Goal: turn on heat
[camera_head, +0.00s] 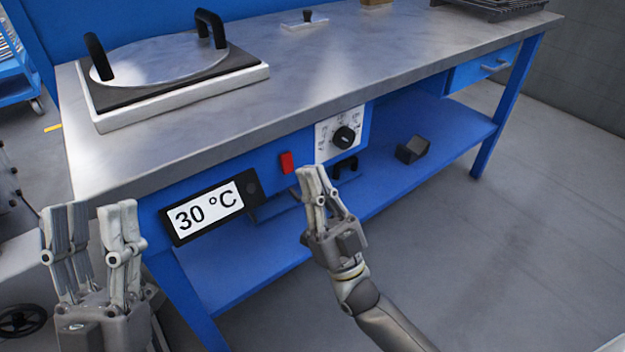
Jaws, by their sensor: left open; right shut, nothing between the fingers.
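A black round knob (344,138) sits on a white dial plate (324,148) on the blue front of the workbench. A red switch (286,162) is to its left. A black display (250,188) further left reads 30 °C. My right gripper (314,172) is shut and empty, its fingertips pointing up just below and right of the red switch in the picture; I cannot tell whether they touch the panel. My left gripper (92,212) is open and empty at the lower left, in front of the bench's left end.
A round metal plate with black handles (160,60) lies on a white-edged base on the metal benchtop (330,70). A small handled item (305,20) stands further back. A dark block (412,149) rests on the blue lower shelf (440,148). The floor at right is clear.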

